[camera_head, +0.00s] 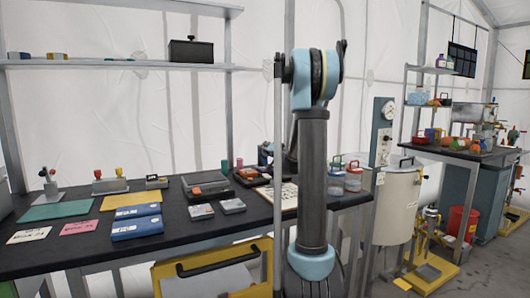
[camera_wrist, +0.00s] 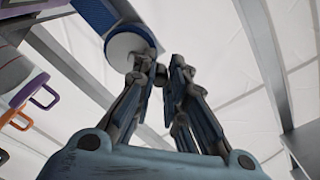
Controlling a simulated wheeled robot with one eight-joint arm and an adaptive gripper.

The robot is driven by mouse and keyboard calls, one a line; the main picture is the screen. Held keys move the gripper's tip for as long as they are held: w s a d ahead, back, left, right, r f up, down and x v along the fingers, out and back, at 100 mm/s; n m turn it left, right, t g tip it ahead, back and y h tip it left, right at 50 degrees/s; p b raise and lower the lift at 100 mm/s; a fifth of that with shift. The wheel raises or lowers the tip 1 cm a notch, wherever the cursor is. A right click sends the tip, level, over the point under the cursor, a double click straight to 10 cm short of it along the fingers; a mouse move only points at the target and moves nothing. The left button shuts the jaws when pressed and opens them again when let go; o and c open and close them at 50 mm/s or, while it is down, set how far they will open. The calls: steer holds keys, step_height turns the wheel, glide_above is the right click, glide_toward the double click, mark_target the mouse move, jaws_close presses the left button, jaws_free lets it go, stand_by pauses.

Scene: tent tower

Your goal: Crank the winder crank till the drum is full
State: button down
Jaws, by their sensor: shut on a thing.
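My gripper (camera_wrist: 163,76) shows in the wrist view with its fingers close together, shut on a small part that the fingertips mostly hide; I take it for the winder crank's grip. A white round end (camera_wrist: 127,44) on a blue cylindrical body (camera_wrist: 97,14) is just beyond and left of the fingertips. I cannot tell whether this is the drum, or how full the drum is. In the head view my upright arm covers the middle, and the gripper's hold on the crank cannot be made out there.
The dark workbench (camera_head: 60,253) holds blue cases (camera_head: 137,222), a green mat (camera_head: 56,211) and several small tools. Jars (camera_head: 353,178) stand right of my arm, and a white drum-shaped tank (camera_head: 396,208) stands beyond. An orange handle (camera_wrist: 16,116) is at the wrist view's left.

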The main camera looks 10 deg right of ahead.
steer(key=shift+w+d+r+m, duration=0.1)
steer(key=shift+d+m, duration=0.25)
steer(key=shift+m, duration=0.7)
steer(key=shift+w+d+r+m, duration=0.1)
steer(key=shift+d+m, duration=0.3)
steer(key=shift+m, duration=0.7)
steer(key=shift+w+d+m, duration=0.1)
steer(key=shift+d+m, duration=0.25)
steer(key=shift+m, duration=0.7)
steer(key=c, duration=1.6)
jaws_free()
steer(key=shift+o, duration=0.2)
steer(key=v, duration=1.2)
